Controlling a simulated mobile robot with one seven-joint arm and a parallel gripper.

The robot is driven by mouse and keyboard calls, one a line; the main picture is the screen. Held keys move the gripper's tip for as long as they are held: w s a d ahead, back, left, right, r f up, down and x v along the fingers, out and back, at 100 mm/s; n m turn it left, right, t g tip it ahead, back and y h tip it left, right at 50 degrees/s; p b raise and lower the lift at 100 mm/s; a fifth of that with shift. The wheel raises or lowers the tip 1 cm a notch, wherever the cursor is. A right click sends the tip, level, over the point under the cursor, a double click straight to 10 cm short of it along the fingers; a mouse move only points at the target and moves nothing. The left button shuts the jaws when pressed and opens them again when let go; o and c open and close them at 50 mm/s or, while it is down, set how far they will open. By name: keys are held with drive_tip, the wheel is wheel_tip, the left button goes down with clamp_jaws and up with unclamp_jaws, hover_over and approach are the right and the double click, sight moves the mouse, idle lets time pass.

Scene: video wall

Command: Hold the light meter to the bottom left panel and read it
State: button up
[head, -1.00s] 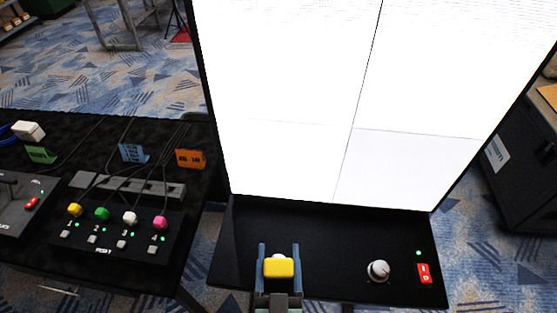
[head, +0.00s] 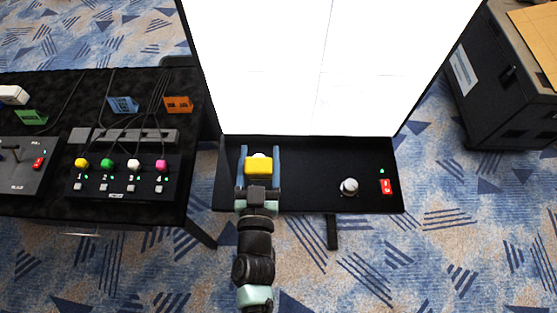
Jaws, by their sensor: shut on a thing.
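The light meter (head: 259,166) is a yellow body with a small white dome on its far end. My gripper (head: 259,160) is shut on it, with a blue finger on each side. I hold it in front of the lower left part of the bright video wall (head: 300,75). In the picture the meter sits just below the bottom left panel (head: 258,103). I cannot tell whether it touches the panel. Its readout is not legible from here. All panels glow white with thin seams between them.
A black shelf (head: 310,185) below the wall carries a grey-white knob (head: 349,187) and a red switch (head: 387,187) with a green light. At left, a black table holds a box (head: 121,175) with several coloured knobs. A dark cabinet (head: 497,95) stands at right.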

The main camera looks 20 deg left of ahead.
sight(258, 176)
drive_tip(key=shift+w+r, duration=0.15)
drive_tip(key=shift+r, duration=0.2)
drive_tip(key=b+x, duration=0.1)
drive_tip(key=x, duration=0.8)
drive_tip(key=shift+w+r+b, duration=0.2)
drive_tip(key=shift+w+b, duration=0.2)
drive_tip(key=shift+a, duration=0.1)
idle(1.3)
drive_tip(key=v, duration=0.4)
drive_tip(key=p+v, duration=0.1)
drive_tip(key=v, duration=0.4)
drive_tip(key=p+v, duration=0.1)
drive_tip(key=v, duration=0.4)
drive_tip(key=shift+f, duration=0.4)
drive_tip(key=shift+s, duration=0.1)
